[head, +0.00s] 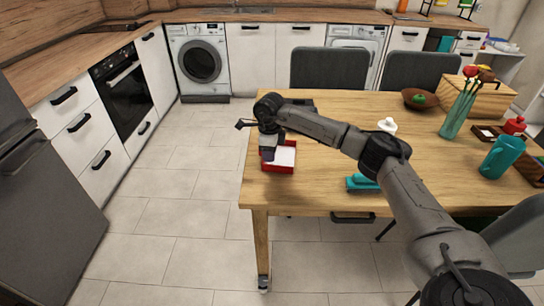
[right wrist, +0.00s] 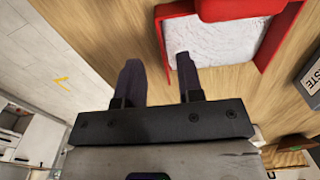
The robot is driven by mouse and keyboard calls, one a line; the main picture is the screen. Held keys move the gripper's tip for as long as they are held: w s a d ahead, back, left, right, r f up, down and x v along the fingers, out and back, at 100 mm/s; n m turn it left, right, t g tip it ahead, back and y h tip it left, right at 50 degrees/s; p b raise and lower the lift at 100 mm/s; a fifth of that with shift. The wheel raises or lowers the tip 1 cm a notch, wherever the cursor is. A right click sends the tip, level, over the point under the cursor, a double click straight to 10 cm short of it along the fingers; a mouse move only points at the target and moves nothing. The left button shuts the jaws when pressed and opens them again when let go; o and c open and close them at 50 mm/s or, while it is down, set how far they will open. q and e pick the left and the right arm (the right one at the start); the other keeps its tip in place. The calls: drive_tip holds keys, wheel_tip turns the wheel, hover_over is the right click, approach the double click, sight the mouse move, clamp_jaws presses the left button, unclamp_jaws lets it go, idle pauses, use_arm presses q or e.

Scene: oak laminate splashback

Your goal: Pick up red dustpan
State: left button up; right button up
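The red dustpan (head: 286,169) lies near the left end of the wooden table, with a pale inner face. My right gripper (head: 270,158) hangs over its left part and hides some of it. In the right wrist view the dustpan's red rim (right wrist: 272,48) and whitish inside fill the upper right. The two dark fingers of the right gripper (right wrist: 158,65) are spread with bare table between them. The right finger overlaps the pan's edge in the picture; I cannot tell whether it touches. My left gripper is not in view.
On the table (head: 320,190), a teal object (head: 360,183) lies right of the dustpan, partly behind my arm. A teal pitcher (head: 502,158), a vase (head: 458,115) and a brown bowl (head: 418,99) stand further right. Chairs (head: 328,68) line the far side. The floor left of the table is clear.

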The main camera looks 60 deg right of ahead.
sight(269, 165)
drive_tip(key=shift+w+f+b, duration=0.1)
drive_tip(key=shift+f+b, duration=1.35)
drive_tip(key=shift+f, duration=1.3)
drive_tip(key=shift+r, duration=0.1)
drive_tip(key=shift+c, duration=1.4)
clamp_jaws()
